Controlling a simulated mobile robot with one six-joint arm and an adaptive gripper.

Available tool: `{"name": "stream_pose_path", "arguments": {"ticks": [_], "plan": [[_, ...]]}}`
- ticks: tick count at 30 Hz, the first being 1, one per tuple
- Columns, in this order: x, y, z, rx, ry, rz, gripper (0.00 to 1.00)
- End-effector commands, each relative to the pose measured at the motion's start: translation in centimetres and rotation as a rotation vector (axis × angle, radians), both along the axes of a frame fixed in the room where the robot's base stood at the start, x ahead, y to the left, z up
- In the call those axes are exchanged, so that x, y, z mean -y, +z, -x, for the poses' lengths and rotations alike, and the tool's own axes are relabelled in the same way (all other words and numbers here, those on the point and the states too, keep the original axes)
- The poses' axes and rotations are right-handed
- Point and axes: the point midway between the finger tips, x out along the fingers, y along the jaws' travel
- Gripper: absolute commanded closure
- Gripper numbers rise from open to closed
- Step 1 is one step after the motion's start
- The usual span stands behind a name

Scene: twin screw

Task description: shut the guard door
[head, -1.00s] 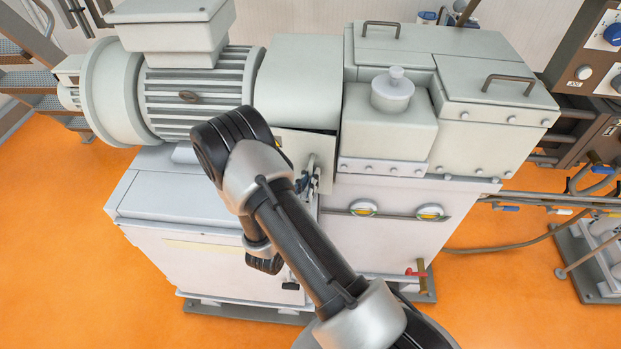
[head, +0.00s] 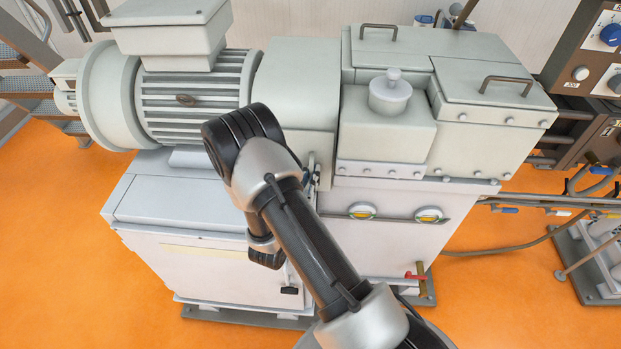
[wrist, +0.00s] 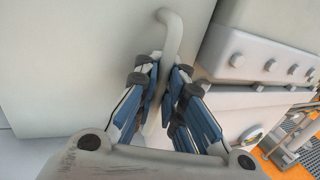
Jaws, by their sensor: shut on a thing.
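The guard door is the pale grey panel (wrist: 75,60) filling much of the wrist view. A bent, light bar handle (wrist: 172,32) stands out from it. My gripper (wrist: 163,72) is shut around this handle, with its blue-sided fingers on both sides. In the head view my gripper (head: 312,172) shows only in part beside my dark arm, below the grey housing between motor and gearbox. The part that shows looks about in line with the housing, with no dark gap visible. I cannot tell whether it is fully flush.
The ribbed motor (head: 195,100) is on the left and the gearbox (head: 480,140) on the right. A white cabinet base (head: 205,265) stands below. A red-handled valve (head: 415,275) sticks out low at right. Orange floor (head: 60,240) is clear at left.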

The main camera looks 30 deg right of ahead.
Motion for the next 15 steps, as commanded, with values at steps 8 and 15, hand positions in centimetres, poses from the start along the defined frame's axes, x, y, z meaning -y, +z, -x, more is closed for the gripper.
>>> {"name": "stream_pose_path", "arguments": {"ticks": [8,15], "plan": [[-0.07,0.00,-0.02,0.001,0.002,-0.001,0.82],[-0.25,-0.02,0.08,-0.001,0.003,-0.001,0.82]]}}
